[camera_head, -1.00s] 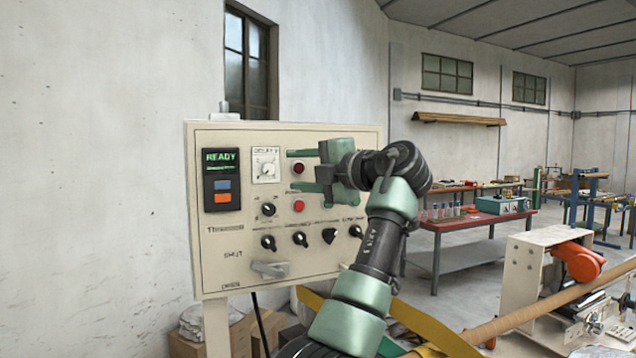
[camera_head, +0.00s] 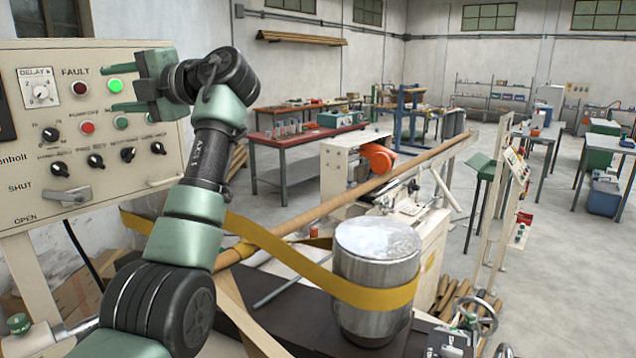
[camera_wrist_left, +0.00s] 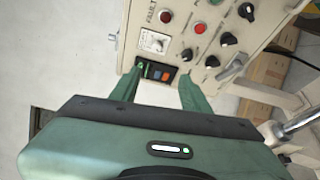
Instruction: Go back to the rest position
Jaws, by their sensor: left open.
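The beige control panel (camera_head: 120,178) stands at the left of the head view. It carries a lit green lamp (camera_head: 115,86), a dark red lamp under "FAULT" (camera_head: 79,88), a red button (camera_head: 87,128) and black knobs. My left gripper (camera_head: 106,82) is in front of the panel's upper right part, open and empty, its fingers pointing left. In the left wrist view the open fingers (camera_wrist_left: 162,78) show against the panel, with the small display (camera_wrist_left: 155,74) between them; contact cannot be told. My right gripper is not in view.
A metal roller (camera_head: 375,262) with a yellow belt (camera_head: 300,265) around it stands right of my left arm. A long brown tube (camera_head: 345,190) slants behind it. A red-topped table (camera_head: 300,141) is farther back.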

